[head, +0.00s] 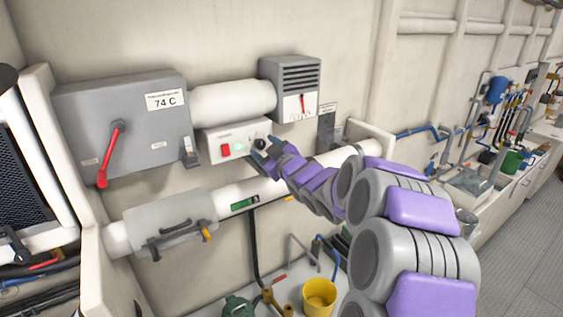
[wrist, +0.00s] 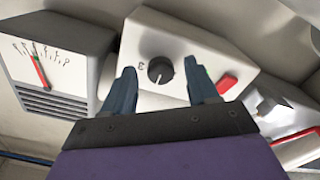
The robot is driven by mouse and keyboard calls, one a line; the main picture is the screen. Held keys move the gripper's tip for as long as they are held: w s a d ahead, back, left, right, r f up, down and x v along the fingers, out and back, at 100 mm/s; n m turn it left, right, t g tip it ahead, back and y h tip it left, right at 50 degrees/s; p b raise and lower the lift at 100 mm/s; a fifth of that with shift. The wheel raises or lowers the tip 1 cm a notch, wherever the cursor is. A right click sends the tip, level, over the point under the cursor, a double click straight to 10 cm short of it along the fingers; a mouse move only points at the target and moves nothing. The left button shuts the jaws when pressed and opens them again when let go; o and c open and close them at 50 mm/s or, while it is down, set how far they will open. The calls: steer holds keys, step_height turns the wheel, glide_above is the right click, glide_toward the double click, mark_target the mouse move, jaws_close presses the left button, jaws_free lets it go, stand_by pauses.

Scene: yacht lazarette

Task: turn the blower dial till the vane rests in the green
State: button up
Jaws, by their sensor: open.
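The blower dial (wrist: 160,69) is a round black knob with a pale pointer mark, on the sloping face of a white control box (head: 217,138). In the head view the dial (head: 260,143) is just above my gripper. My gripper (wrist: 160,66) is open, with one finger on each side of the dial; I cannot tell whether either touches it. The vane (head: 302,104) is a red needle on the white gauge of a grey louvred box (head: 289,76). In the wrist view the vane (wrist: 40,69) tips near a small green mark; I cannot tell if it lies within it.
A red switch (head: 226,150) sits on the control box, left of the dial. A grey box with a red lever (head: 110,153) is further left. A white pipe (head: 275,186) runs below. A yellow bucket (head: 319,297) stands lower down.

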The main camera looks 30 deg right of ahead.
steer(key=s+b, duration=0.1)
steer(key=s, duration=1.5)
steer(key=shift+s, duration=0.4)
steer(key=shift+w+f, duration=0.1)
steer(key=shift+f, duration=0.05)
steer(key=s+a+f+m+g+h+b, duration=0.25)
steer(key=f+g+b, duration=0.25)
steer(key=f, duration=0.6)
steer(key=s+a+f+m+g+h+b, duration=0.1)
steer(key=s+a+f+m+g+b, duration=0.3)
steer(key=f, duration=0.6)
steer(key=s+a+f+g+y+b, duration=0.1)
steer(key=s+a+f+g+b, duration=0.3)
steer(key=s+a, duration=0.4)
steer(key=s+a+f+g+y+b, duration=0.2)
steer(key=s+a+f+g+b, duration=0.2)
steer(key=s, duration=1.2)
steer(key=a+f+g, duration=0.2)
steer(key=a+f, duration=0.2)
steer(key=f, duration=0.1)
steer(key=shift+s+a+f+g+b, duration=0.15)
steer(key=shift+a+g+b, duration=0.15)
steer(key=shift+a+g, duration=0.1)
steer(key=shift+n+y, duration=0.25)
